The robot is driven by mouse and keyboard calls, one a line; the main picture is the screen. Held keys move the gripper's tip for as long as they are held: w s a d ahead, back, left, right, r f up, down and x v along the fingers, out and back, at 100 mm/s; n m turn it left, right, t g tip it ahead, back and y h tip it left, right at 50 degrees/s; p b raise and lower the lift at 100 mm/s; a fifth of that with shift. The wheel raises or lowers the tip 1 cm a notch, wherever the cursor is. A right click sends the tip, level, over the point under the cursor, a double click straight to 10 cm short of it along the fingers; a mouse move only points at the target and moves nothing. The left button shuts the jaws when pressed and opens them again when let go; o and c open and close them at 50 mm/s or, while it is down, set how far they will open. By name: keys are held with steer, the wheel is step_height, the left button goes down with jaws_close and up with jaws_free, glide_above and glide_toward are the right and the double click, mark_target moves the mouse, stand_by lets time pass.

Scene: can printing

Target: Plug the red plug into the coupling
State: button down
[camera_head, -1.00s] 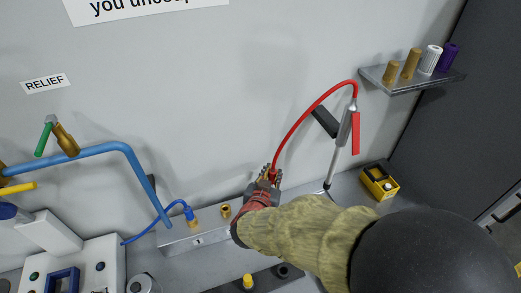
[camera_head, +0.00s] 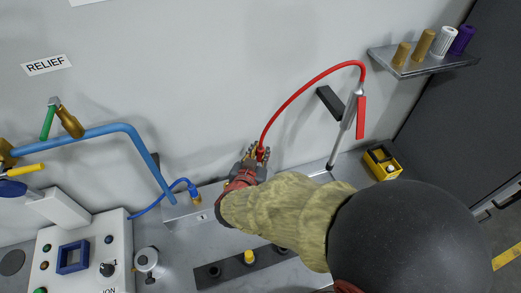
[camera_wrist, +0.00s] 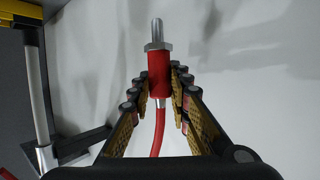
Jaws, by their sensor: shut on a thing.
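The red plug (camera_wrist: 159,72) has a metal hex collar and a bare metal tip. In the wrist view it sits between my gripper's brass-padded fingers (camera_wrist: 161,88), which are shut on it. In the head view my gripper (camera_head: 257,158) is above the metal coupling block (camera_head: 180,211), with the red hose (camera_head: 304,88) rising from it. A brass coupling (camera_head: 196,199) at the left carries the blue hose's plug. My gripper and arm hide the block to the right of it, so no free coupling shows. The wrist view shows no coupling at the plug's tip.
The red hose arches to a hand pump (camera_head: 347,120) with a red handle. A blue pipe (camera_head: 100,133) and a control panel (camera_head: 85,258) are at the left. A yellow box (camera_head: 381,162) stands at the right. A shelf (camera_head: 415,65) holds several caps.

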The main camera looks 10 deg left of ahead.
mark_target(260, 162)
steer(key=shift+f+b, duration=1.5)
steer(key=shift+f, duration=1.25)
steer(key=shift+p, duration=0.75)
steer(key=shift+f+b, duration=1.3)
steer(key=shift+f, duration=0.95)
steer(key=c, duration=1.6)
jaws_free()
steer(key=shift+s, duration=0.15)
steer(key=v, duration=1.2)
steer(key=shift+r, duration=0.1)
